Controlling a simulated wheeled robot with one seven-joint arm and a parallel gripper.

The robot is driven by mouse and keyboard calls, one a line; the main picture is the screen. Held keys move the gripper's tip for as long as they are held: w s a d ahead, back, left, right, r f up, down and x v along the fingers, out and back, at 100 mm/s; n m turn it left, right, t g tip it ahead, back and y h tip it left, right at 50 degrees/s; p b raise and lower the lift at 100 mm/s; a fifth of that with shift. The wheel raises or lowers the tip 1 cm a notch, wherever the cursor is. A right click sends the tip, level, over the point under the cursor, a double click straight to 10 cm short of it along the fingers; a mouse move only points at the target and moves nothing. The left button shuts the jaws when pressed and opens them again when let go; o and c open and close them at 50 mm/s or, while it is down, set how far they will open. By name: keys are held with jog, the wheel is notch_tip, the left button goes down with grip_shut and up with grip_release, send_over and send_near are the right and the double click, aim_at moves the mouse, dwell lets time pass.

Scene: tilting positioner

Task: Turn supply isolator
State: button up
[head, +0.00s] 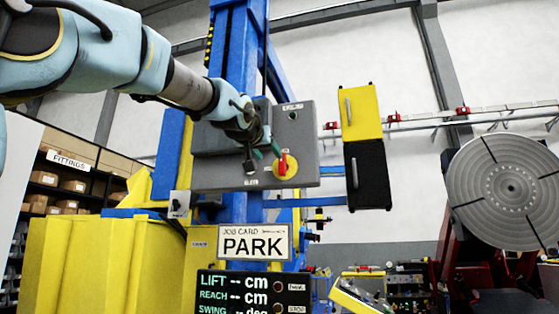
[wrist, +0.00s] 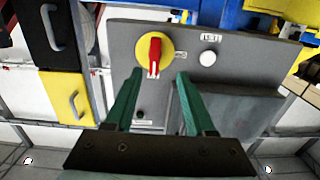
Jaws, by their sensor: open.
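The supply isolator is a red handle (head: 283,165) on a yellow disc (head: 293,170), low on the right of a grey panel (head: 308,145). In the wrist view the red handle (wrist: 154,56) stands roughly upright in the picture on its yellow disc (wrist: 142,48). My gripper (head: 266,150) is in front of the panel, just left of the handle in the head view. In the wrist view my gripper (wrist: 160,74) is open, with its green fingers spread either side of the handle's line. The tips appear short of the handle; contact cannot be told.
A white round button (wrist: 208,58) sits beside the isolator. A dark round fitting (head: 292,116) is higher on the panel. Yellow and black boxes with handles (head: 362,110) (head: 369,175) hang right of the panel. A PARK job card (head: 254,243) and a display (head: 252,292) are below.

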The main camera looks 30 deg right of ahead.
aim_at(281, 161)
jog(key=p+x, duration=0.2)
jog(key=x, duration=0.1)
jog(key=r+p+x, duration=0.1)
jog(key=p+x, duration=0.1)
jog(key=x, duration=0.1)
jog(key=p+x, duration=0.3)
jog(key=shift+d+r, duration=0.3)
jog(key=shift+d, duration=0.3)
jog(key=shift+w+d+f, duration=0.15)
jog(key=shift+w+d, duration=0.1)
jog(key=shift+d, duration=0.05)
grip_shut()
